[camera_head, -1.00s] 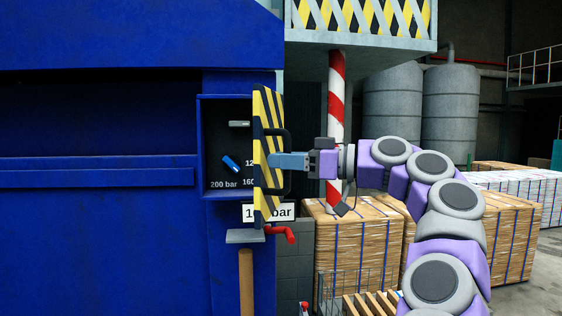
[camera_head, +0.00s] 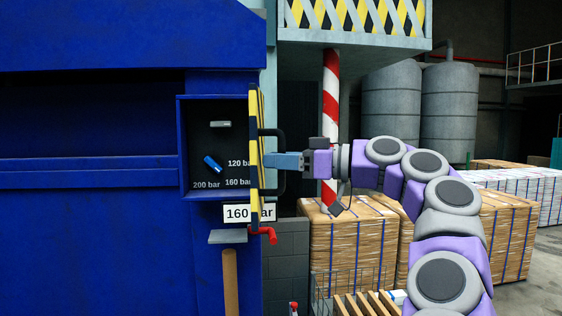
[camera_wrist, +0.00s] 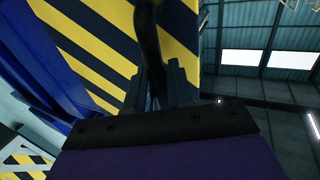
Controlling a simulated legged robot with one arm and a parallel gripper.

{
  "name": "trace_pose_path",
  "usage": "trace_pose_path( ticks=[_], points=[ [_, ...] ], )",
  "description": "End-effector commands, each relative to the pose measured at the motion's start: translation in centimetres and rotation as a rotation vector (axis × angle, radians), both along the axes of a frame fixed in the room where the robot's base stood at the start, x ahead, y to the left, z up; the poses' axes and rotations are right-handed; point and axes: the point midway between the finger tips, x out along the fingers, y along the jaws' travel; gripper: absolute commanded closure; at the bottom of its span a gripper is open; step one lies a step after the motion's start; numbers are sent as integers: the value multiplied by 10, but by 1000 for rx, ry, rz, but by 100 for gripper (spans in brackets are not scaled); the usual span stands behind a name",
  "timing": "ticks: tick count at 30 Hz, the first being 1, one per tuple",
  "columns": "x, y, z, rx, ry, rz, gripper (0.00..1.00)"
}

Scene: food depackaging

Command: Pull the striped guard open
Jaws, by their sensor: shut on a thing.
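The striped guard (camera_head: 256,150), yellow and black, stands edge-on to the head view, swung out from the right side of the recess in the blue machine. Its dark handle (camera_head: 281,135) sticks out on the right face. My gripper (camera_head: 285,160) is shut on this handle. In the wrist view the guard (camera_wrist: 95,45) fills the upper left, and the dark handle (camera_wrist: 150,40) runs down between the fingers of my gripper (camera_wrist: 158,95). The open recess (camera_head: 213,145) shows a blue pointer (camera_head: 213,163), a grey piece at the top and pressure labels.
A white "160 bar" sign (camera_head: 240,213) and a red crank (camera_head: 263,234) sit below the guard. A grey ledge with a wooden shaft (camera_head: 230,280) is lower left. A red-white striped post (camera_head: 331,90) stands behind my gripper. Wrapped pallets (camera_head: 350,250) are at right.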

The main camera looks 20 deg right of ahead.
Motion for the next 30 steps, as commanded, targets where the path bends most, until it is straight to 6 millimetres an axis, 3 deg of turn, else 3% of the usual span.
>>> trace_pose_path(
  ticks=[6,7,12,23,30],
  points=[
    [0,1,1,1,-1,0,100],
    [0,1,1,1,-1,0,77],
    [0,0,0,0,0,1,63],
    [-7,-7,0,0,0,2,63],
    [-35,-43,2,2,-3,-3,63]
  ],
)
